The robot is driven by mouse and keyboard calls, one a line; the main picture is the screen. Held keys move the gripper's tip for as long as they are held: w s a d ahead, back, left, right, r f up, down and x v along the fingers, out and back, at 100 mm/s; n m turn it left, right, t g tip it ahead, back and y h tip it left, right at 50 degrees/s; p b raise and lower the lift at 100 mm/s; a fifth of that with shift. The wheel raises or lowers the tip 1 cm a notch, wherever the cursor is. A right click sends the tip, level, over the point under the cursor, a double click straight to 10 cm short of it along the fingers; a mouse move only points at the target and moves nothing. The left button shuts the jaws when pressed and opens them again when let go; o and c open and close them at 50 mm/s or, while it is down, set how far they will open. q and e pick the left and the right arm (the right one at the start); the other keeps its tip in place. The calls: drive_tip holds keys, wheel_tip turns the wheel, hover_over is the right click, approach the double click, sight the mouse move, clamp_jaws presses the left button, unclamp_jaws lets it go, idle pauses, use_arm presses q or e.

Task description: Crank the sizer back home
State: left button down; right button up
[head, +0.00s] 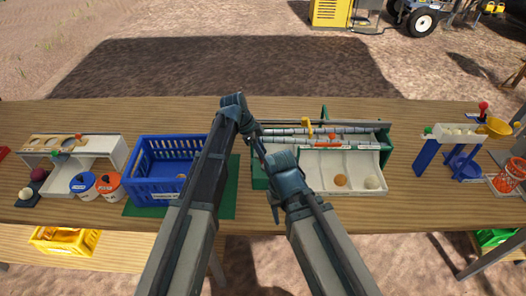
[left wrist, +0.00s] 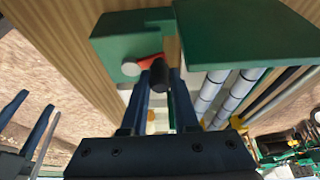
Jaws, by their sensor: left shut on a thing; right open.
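The sizer (head: 383,130) stands right of the middle of the table in the head view, a green frame with striped rollers above a white sloped tray (head: 357,158). An orange onion (head: 340,180) and a white onion (head: 372,182) lie at the tray's front. My left gripper (head: 258,146) is at the sizer's left end. In the left wrist view its fingers (left wrist: 160,88) are shut on the black crank knob (left wrist: 159,73), beside the red crank arm (left wrist: 147,62) and green housing (left wrist: 125,40). My right gripper (head: 275,212) is lower, open and empty; its fingers show at the left wrist view's left edge (left wrist: 28,115).
A blue crate (head: 160,190) on a green mat stands left of the sizer. Farther left are a white holed stand (head: 110,150) and two lidded cups. At right stand a blue-legged rack (head: 424,155) and an orange basket (head: 507,181). The table's back strip is clear.

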use_arm(q)
drive_tip(key=shift+s, duration=0.3)
drive_tip(key=shift+s+a, duration=0.3)
drive_tip(key=shift+a, duration=0.2)
drive_tip(key=shift+s+a, duration=0.45)
drive_tip(key=shift+s, duration=0.1)
idle(0.3)
